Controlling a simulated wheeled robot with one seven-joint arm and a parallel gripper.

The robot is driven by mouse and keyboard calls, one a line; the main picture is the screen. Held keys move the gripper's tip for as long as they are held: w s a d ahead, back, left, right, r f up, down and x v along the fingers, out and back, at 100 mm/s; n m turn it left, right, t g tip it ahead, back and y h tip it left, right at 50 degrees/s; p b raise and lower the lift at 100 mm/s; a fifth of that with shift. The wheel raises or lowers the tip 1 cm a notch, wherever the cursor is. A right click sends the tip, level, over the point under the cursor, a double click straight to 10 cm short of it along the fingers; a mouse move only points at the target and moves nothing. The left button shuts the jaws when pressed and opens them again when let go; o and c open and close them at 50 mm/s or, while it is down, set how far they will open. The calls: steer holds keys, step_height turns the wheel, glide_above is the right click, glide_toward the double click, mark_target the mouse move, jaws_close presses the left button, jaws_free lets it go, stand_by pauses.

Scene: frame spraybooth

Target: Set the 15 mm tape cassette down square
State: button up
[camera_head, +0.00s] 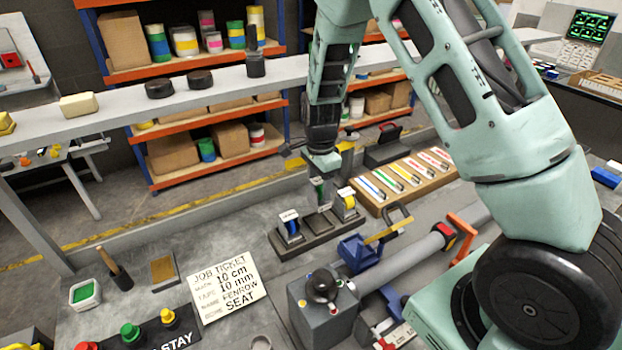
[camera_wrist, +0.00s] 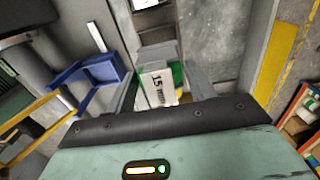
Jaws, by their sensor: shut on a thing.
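My gripper (camera_head: 321,168) is shut on the 15 mm tape cassette (camera_head: 318,190), which has a green body and a white label. In the wrist view the cassette (camera_wrist: 158,88) sits between my two fingers, with its "15 mm" label facing the camera. The dark cassette rack (camera_head: 318,232) is on the bench below. A blue cassette (camera_head: 290,227) stands at its left end and a yellow cassette (camera_head: 347,203) at its right end. The held cassette is over the middle place between them. I cannot tell whether its lower edge touches the rack.
A blue holder (camera_head: 356,252) stands close right of the rack, and shows in the wrist view (camera_wrist: 85,82). A wooden tray of coloured strips (camera_head: 405,180) lies behind right. A grey control box (camera_head: 322,300) stands in front. A job ticket (camera_head: 222,284) reads "10 mm".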

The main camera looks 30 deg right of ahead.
steer(key=shift+f+b, duration=2.15)
steer(key=shift+f, duration=1.05)
steer(key=shift+f+b, duration=0.4)
steer(key=shift+f, duration=0.4)
steer(key=o, duration=1.5)
steer(key=shift+o, duration=0.2)
steer(key=shift+r+p, duration=2.5)
steer(key=shift+r, duration=0.55)
steer(key=shift+f, duration=0.1)
